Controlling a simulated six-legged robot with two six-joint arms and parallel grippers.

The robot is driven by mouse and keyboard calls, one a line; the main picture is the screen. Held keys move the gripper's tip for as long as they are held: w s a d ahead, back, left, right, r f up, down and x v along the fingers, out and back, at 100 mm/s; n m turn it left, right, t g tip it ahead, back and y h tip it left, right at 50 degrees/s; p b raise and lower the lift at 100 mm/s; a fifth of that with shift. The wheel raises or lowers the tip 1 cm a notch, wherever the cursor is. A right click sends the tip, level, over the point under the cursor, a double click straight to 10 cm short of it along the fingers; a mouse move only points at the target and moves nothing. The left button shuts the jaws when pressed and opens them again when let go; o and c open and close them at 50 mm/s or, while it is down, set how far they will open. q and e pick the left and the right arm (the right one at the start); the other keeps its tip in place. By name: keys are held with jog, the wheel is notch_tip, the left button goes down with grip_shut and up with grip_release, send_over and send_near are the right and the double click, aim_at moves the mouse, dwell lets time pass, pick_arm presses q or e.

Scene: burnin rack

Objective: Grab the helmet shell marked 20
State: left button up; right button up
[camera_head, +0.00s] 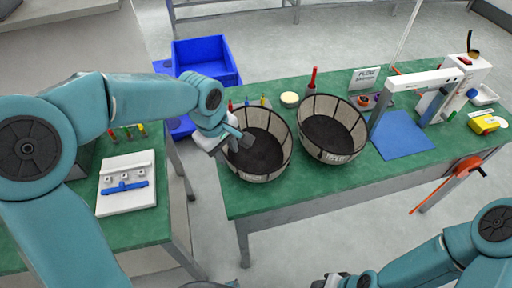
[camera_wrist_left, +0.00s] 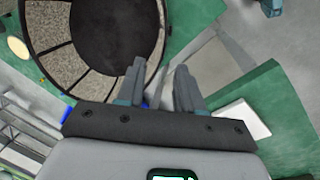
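Two round, open shells with mottled grey walls and dark insides stand on the green table, a left shell (camera_head: 277,167) and a right shell (camera_head: 345,113). Each has a small pale label low on its front; I cannot read either number. My left gripper (camera_head: 240,140) is at the left rim of the left shell. In the left wrist view its two fingers (camera_wrist_left: 159,85) are apart with nothing clearly held between them, and the shell's wall (camera_wrist_left: 48,25) lies beyond and to the left. My right gripper (camera_head: 335,281) shows only partly at the bottom edge; its fingers are unclear.
A blue mat (camera_head: 402,136) and a white bench device (camera_head: 432,82) are right of the shells. A red-handled tool (camera_head: 312,80) and a sign (camera_head: 365,77) stand behind. A blue bin (camera_head: 204,58) is behind left. A white board (camera_head: 127,184) lies on the left table.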

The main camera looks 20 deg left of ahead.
aim_at(232, 165)
pick_arm(q)
jog(key=f, duration=0.2)
jog(key=w+f, duration=0.1)
jog(key=f, duration=0.5)
jog(key=shift+w+d+f+p, duration=0.2)
jog(key=shift+d+p, duration=0.1)
jog(key=shift+p, duration=0.1)
jog(key=shift+r, duration=0.1)
grip_shut()
